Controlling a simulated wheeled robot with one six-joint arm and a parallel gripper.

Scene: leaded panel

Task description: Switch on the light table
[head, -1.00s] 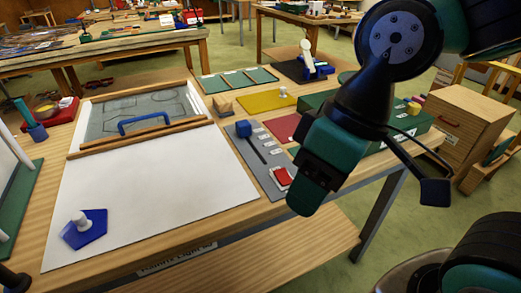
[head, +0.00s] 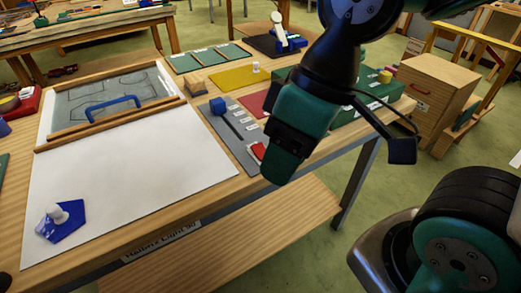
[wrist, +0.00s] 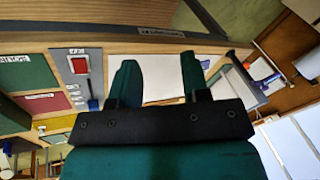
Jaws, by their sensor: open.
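The light table's white panel (head: 125,170) lies flat on the wooden table, and I cannot tell from its look whether it is lit. To its right a grey control strip (head: 222,137) carries a red switch (head: 256,151) at the near end and a blue knob (head: 217,106) on a slot. The red switch also shows in the wrist view (wrist: 79,65), left of my fingers. My gripper (wrist: 161,83) is open and empty, its two fingers apart. In the head view my gripper (head: 277,172) hangs just right of the red switch and appears apart from it.
A blue glass piece with a white knob (head: 60,222) lies on the panel's near left corner. A wooden frame with a blue handle (head: 111,107) stands at its back. Yellow (head: 232,76) and red mats lie behind the strip. A wooden cabinet (head: 430,95) stands right of the table.

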